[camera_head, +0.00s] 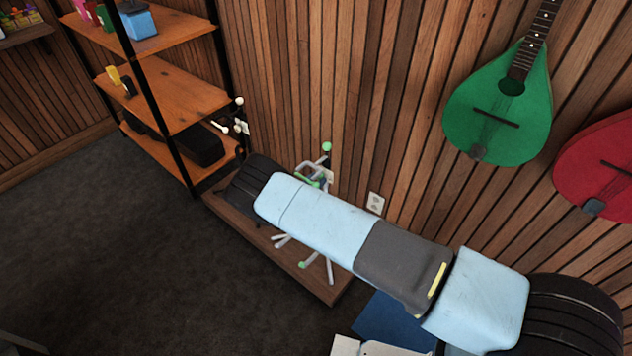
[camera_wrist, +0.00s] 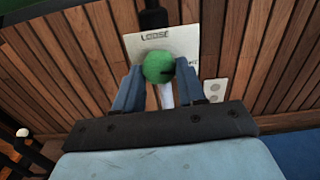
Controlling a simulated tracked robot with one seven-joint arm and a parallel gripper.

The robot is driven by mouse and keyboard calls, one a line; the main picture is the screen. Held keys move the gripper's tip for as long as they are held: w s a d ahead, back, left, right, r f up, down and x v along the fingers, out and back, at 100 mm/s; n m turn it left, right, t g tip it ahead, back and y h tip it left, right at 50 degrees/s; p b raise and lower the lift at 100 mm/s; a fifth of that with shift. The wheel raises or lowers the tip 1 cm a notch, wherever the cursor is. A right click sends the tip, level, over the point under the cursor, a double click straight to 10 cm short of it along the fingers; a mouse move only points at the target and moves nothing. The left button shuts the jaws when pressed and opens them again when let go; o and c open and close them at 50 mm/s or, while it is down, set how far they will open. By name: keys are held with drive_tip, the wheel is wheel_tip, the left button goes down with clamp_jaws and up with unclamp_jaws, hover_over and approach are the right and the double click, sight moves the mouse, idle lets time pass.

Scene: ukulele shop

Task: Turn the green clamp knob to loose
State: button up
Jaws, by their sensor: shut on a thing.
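The round green clamp knob (camera_wrist: 158,67) is in the middle of the wrist view, between the two blue fingers of my gripper (camera_wrist: 160,73). My gripper is shut on it. A dark mark shows on the knob's right side, and a pale shaft runs down below it. Behind it is a white plate (camera_wrist: 212,35) with the word LOOSE printed above the knob. In the head view, a pale stand (camera_head: 329,268) with green parts stands by the wall, partly hidden by my arm. My gripper's fingers cannot be made out there.
A low wooden platform (camera_head: 320,287) lies under the stand. A wooden shelf unit (camera_head: 178,100) stands to its left. A wall outlet (camera_head: 375,203) is to the right. A green ukulele (camera_head: 500,105) and a red one (camera_head: 600,175) hang at the right. Dark carpet (camera_head: 110,240) is open at left.

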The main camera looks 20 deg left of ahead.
drive_tip(key=shift+n, duration=0.3)
drive_tip(key=shift+s+r+n, duration=0.1)
drive_tip(key=shift+n, duration=9.4)
drive_tip(key=o, duration=1.1)
drive_tip(key=shift+c, duration=0.2)
